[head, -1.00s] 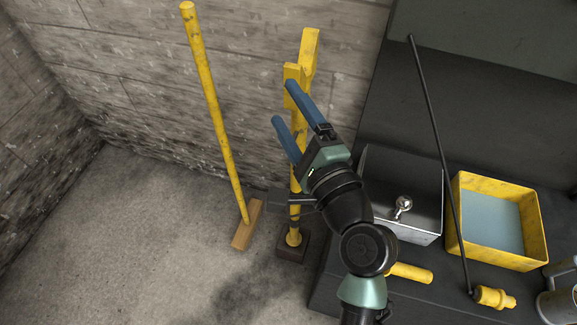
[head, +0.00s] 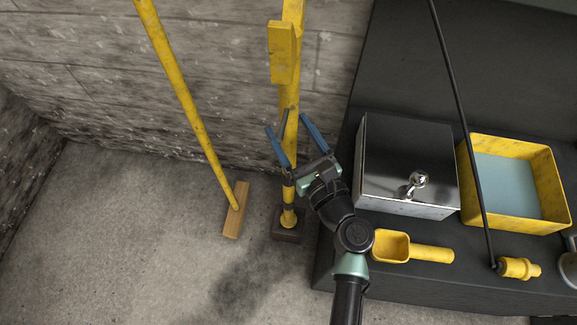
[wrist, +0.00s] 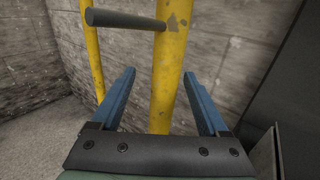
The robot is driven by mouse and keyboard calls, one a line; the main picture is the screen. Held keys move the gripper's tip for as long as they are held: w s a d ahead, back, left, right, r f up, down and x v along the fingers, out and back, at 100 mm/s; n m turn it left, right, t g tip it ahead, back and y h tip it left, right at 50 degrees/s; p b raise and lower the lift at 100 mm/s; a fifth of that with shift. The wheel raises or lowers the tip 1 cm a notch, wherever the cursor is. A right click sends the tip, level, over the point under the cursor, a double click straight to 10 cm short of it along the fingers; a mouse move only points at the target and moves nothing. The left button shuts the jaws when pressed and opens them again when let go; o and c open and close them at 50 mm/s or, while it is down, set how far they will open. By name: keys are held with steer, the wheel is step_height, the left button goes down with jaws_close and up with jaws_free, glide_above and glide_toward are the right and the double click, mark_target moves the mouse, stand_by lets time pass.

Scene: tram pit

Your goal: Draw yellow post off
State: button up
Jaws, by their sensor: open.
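The yellow post (head: 289,96) stands upright on a dark square base (head: 288,236) on the floor near the wall. A yellow block (head: 282,52) sits on its upper part. My gripper (head: 287,124) is open, with its blue fingers on either side of the post in the picture. In the wrist view the post (wrist: 166,75) shows between the open fingers (wrist: 163,82), apart from both. A dark horizontal bar (wrist: 125,19) juts left from the post above the fingers. Whether the post is fully within the jaws is hard to tell.
A yellow pole with a wooden foot (head: 236,212) leans just left of the post. On the dark bench to the right are a metal box (head: 406,160), a yellow scoop (head: 428,253), a yellow tray (head: 550,180) and a thin black rod (head: 467,110).

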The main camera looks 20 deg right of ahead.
steer(key=w, duration=0.5)
steer(key=shift+w+d+r+b, duration=0.1)
steer(key=shift+w+d+b, duration=0.15)
steer(key=shift+b, duration=0.15)
steer(key=shift+c, duration=0.3)
jaws_close()
stand_by(0.7)
steer(key=shift+r, duration=0.3)
